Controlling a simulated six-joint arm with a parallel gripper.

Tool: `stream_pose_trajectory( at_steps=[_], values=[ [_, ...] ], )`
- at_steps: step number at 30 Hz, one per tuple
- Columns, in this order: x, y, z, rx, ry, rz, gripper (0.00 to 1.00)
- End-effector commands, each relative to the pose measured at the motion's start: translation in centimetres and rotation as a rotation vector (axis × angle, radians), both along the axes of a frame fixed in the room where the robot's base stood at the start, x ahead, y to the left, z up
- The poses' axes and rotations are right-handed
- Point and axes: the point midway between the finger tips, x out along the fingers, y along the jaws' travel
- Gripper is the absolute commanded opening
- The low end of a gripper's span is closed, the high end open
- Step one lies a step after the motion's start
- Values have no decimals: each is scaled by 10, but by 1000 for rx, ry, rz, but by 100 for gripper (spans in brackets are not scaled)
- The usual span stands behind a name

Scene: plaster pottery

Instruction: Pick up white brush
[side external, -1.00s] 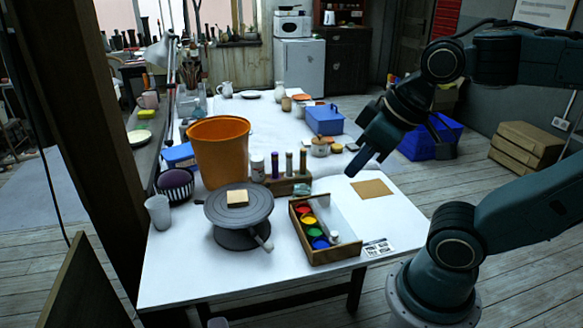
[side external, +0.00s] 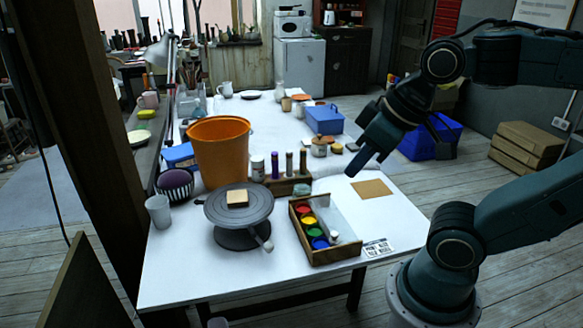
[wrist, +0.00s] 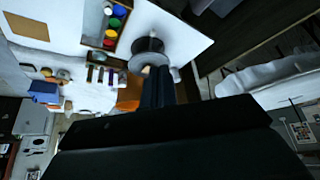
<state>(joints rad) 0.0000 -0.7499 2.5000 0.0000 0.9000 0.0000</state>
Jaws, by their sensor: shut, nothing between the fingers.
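My gripper (side external: 357,167) is shut and empty, above the table behind and to the right of the box. In the wrist view, the fingers (wrist: 157,88) are together, with the paint box (wrist: 126,35) at the upper left; I cannot make out a brush there.
A grey turntable (side external: 238,210) carries a beige block (side external: 237,198), left of the box. An orange bucket (side external: 220,155) and a rack of bottles (side external: 290,184) stand behind. A brown square sheet (side external: 372,188) lies flat at right. A white cup (side external: 158,212) stands at left.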

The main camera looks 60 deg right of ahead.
Motion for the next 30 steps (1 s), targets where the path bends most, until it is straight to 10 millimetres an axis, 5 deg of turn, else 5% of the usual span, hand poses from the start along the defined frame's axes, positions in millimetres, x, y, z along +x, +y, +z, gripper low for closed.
stream_pose_trajectory(
  at_steps=[13,21,30],
  values=[
    [0,0,0,0,0,0,0],
    [0,0,0,0,0,0,47],
    [0,0,0,1,0,-2,47]
  ],
)
